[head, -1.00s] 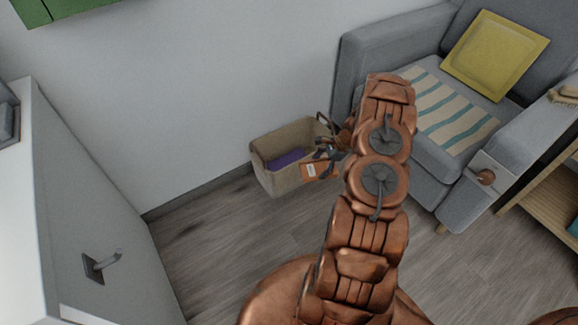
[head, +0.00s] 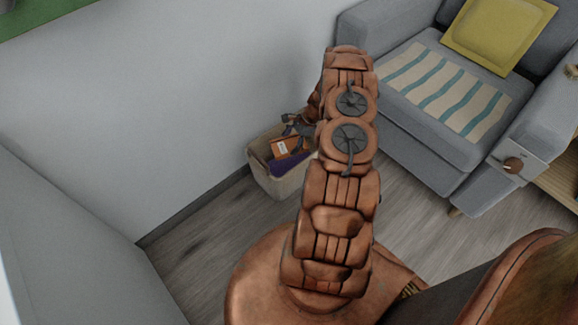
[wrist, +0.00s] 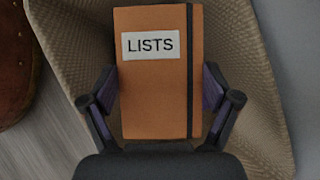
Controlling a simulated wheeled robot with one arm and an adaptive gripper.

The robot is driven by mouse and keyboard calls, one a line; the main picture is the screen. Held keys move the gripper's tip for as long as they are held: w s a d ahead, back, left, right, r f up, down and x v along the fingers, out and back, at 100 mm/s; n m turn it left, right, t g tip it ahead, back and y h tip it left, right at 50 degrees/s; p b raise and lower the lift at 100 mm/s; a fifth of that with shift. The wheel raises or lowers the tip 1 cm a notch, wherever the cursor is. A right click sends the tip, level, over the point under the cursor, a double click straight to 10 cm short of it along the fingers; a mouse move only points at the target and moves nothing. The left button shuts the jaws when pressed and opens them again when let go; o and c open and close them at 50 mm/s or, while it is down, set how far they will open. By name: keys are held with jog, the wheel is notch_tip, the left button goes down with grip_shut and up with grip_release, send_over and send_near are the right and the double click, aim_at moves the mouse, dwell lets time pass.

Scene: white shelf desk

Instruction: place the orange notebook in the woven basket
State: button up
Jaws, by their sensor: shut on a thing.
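The orange notebook (wrist: 156,92) has a white "LISTS" label and a dark elastic band. My gripper (wrist: 160,100) is shut on it, one finger on each side edge, in the wrist view. In the head view the notebook (head: 287,147) shows at the basket's opening, below my gripper (head: 296,130). The woven basket (head: 273,182) stands on the floor by the wall; its weave (wrist: 250,110) fills much of the wrist view behind the notebook. Whether the notebook touches the basket I cannot tell. My arm hides the basket's right part.
A purple thing (head: 290,164) lies inside the basket. A grey armchair (head: 435,130) with a striped cloth and a yellow cushion (head: 497,33) stands to the right. A white wall is behind the basket. The wooden floor (head: 205,225) to the left is bare.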

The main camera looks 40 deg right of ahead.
jog(key=shift+w+f, duration=0.15)
jog(key=shift+f, duration=0.55)
notch_tip(320, 180, down, 10)
jog(key=b, duration=0.3)
jog(key=shift+r, duration=0.1)
jog(key=shift+f, duration=0.6)
jog(key=o, duration=1.1)
jog(key=shift+o, duration=0.2)
jog(key=shift+r, duration=0.15)
